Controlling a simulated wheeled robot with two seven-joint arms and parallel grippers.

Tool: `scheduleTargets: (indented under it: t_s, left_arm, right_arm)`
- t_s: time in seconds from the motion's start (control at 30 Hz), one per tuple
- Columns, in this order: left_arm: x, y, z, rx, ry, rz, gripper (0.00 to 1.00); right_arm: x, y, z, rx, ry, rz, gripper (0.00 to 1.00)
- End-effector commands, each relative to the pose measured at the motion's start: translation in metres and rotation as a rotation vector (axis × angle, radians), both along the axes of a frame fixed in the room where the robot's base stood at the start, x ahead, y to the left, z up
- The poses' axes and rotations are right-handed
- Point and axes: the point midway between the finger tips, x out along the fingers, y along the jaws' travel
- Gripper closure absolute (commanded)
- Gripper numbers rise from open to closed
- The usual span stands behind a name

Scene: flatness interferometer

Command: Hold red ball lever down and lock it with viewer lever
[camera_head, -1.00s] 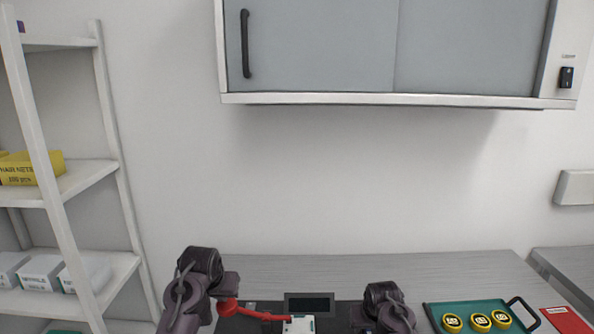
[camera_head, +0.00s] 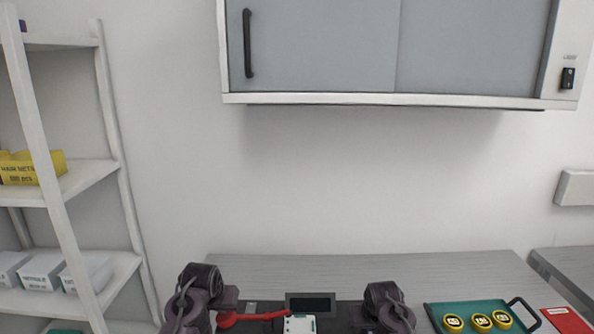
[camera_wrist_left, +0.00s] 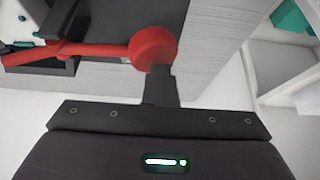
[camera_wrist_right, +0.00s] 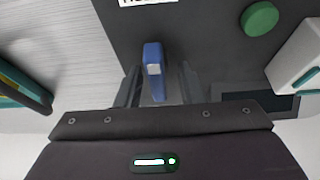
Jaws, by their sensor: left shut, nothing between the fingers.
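The red ball lever (camera_head: 250,317) reaches left from the white-topped instrument, with its ball beside my left gripper (camera_wrist_left: 160,85). In the left wrist view the red ball (camera_wrist_left: 154,46) is at the tips of the shut fingers, which press or rest on it and do not enclose it. A blue lever (camera_wrist_right: 153,62), seemingly the viewer lever, stands on a dark panel in the right wrist view. My right gripper (camera_wrist_right: 158,88) is open with a finger on each side of it. My right wrist (camera_head: 385,304) shows in the head view, its fingertips hidden.
A dark display (camera_head: 311,304) stands behind the instrument. A green tray (camera_head: 437,312) with several yellow round parts is at the right, beside a red item (camera_head: 566,320). A shelf rack (camera_head: 111,150) stands at the left. A wall cabinet (camera_head: 390,97) hangs above.

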Motion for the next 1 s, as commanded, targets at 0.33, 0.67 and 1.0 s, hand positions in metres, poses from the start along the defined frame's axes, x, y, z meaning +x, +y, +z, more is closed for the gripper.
scheduleTargets:
  t_s: [0.33,0.67,1.0]
  left_arm:
    - [-0.001,-0.004,-0.017,-0.001,0.007,-0.010,1.00]
    - [-0.001,-0.003,-0.022,-0.001,0.005,-0.010,1.00]
    - [-0.001,-0.004,-0.021,-0.002,0.003,-0.011,1.00]
  right_arm:
    - [0.000,0.000,0.000,0.000,0.000,0.000,0.65]
    - [0.000,0.000,0.000,0.000,0.000,0.000,0.86]
    - [0.000,0.000,0.000,0.004,0.000,0.203,0.89]
